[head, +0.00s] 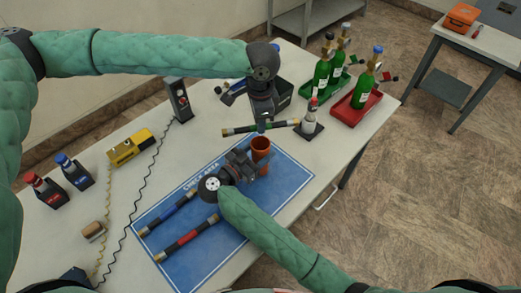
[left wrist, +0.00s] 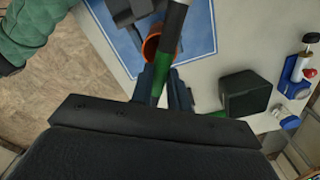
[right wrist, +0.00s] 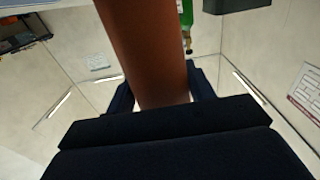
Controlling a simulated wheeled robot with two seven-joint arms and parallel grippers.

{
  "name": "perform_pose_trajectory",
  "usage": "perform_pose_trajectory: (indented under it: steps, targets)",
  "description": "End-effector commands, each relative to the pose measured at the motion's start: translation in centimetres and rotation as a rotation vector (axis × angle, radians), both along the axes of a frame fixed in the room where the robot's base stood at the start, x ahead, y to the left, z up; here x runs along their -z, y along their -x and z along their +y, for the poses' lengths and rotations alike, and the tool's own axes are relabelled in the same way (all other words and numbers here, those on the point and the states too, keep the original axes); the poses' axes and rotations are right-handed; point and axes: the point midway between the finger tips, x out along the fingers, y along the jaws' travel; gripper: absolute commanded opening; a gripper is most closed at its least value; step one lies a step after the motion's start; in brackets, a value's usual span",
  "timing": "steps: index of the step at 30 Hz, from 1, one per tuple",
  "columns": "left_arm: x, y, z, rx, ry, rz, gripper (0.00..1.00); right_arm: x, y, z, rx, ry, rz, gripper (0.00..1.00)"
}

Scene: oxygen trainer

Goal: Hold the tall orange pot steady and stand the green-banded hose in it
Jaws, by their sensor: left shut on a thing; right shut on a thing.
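The green-banded hose (head: 240,129) lies about level in my left gripper (head: 263,123), above the table near the tall orange pot. In the left wrist view the hose (left wrist: 171,38) runs between the fingers (left wrist: 166,88), and its dark end passes over or beside the pot's mouth (left wrist: 152,44); I cannot tell the gap. The tall orange pot (head: 262,146) stands upright at the mat's far edge. My right gripper (head: 246,161) is shut on its side. In the right wrist view the pot wall (right wrist: 148,50) fills the space between the fingers (right wrist: 160,95).
The blue mat (head: 265,190) also holds a blue-banded hose (head: 168,213) and a red-banded hose (head: 187,239). A white bottle (head: 311,115) stands close right of the hose. Green cylinders stand in a green tray (head: 315,95) and a red tray (head: 345,116). A black box (head: 179,100) stands behind.

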Motion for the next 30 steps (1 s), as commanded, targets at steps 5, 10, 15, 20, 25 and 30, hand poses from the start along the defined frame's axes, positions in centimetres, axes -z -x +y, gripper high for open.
perform_pose_trajectory:
  steps: [5,10,15,20,25,30]
  targets:
    - [1.0,0.0,0.0,0.0,0.0,0.0,0.0,0.0,0.0,0.0,0.0,0.0,0.0,0.3]
    - [2.0,0.0,0.0,0.0,0.0,0.0,0.0,0.0,0.0,0.0,0.0,0.0,0.0,0.3]
    - [2.9,0.0,0.0,0.0,0.0,0.0,0.0,0.0,0.0,0.0,0.0,0.0,0.0,0.3]
    - [3.4,0.0,0.0,0.0,0.0,0.0,0.0,0.0,0.0,0.0,0.0,0.0,0.0,0.3]
    - [3.5,0.0,0.0,0.0,0.001,-0.001,0.0,0.0,0.0,0.0,0.0,0.0,0.0,0.3]
    - [3.5,0.0,0.0,0.0,0.0,-0.001,0.3,0.0,0.0,0.0,0.0,0.0,0.0,0.3]
